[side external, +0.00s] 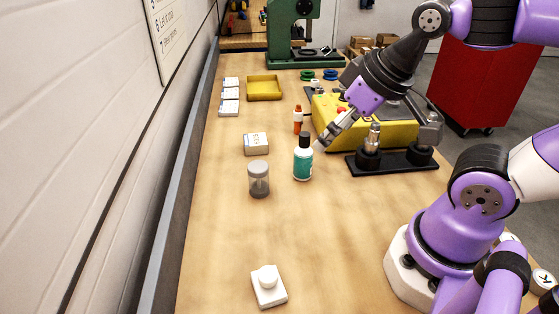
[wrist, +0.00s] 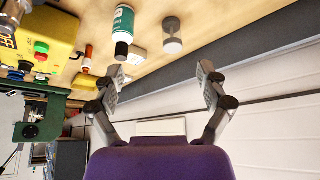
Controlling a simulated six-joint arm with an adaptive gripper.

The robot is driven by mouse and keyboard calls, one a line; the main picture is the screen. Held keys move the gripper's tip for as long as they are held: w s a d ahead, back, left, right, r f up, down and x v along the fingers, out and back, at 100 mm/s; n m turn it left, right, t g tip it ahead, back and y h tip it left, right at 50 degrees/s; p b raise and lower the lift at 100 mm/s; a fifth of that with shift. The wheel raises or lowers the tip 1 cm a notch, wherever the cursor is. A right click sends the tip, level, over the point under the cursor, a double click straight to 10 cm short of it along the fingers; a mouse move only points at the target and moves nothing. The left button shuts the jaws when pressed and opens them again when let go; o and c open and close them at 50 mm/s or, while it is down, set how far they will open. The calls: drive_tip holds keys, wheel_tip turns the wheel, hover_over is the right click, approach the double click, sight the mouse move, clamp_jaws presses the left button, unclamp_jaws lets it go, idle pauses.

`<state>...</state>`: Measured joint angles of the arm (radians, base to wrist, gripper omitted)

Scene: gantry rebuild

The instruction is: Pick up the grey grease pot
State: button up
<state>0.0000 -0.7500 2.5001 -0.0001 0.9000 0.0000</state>
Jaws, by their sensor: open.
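The grey grease pot (side external: 259,181) looks like a small clear jar with a grey lid and dark grey contents. It stands upright on the wooden bench, left of the teal bottle, in the side view. In the wrist view the pot (wrist: 172,36) shows at the top, beyond the fingertips and a little right of centre. My gripper (side external: 322,147) is beside the teal bottle, to the right of the pot and well apart from it. In the wrist view my gripper (wrist: 160,74) has its two fingers spread wide with nothing between them.
A teal bottle with a black cap (side external: 303,160) stands between my gripper and the pot. Behind are a small box (side external: 256,144), an orange bottle (side external: 298,120) and a yellow tray (side external: 264,88). A white block with a knob (side external: 268,284) lies in front. Bench around the pot is mostly clear.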

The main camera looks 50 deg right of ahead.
drive_tip(key=g, duration=0.1)
approach(260, 168)
drive_tip(key=shift+n, duration=0.5)
drive_tip(key=x, duration=0.8)
drive_tip(key=shift+x, duration=2.95)
drive_tip(key=shift+s+d, duration=0.1)
drive_tip(key=shift+s, duration=0.05)
drive_tip(key=c, duration=1.3)
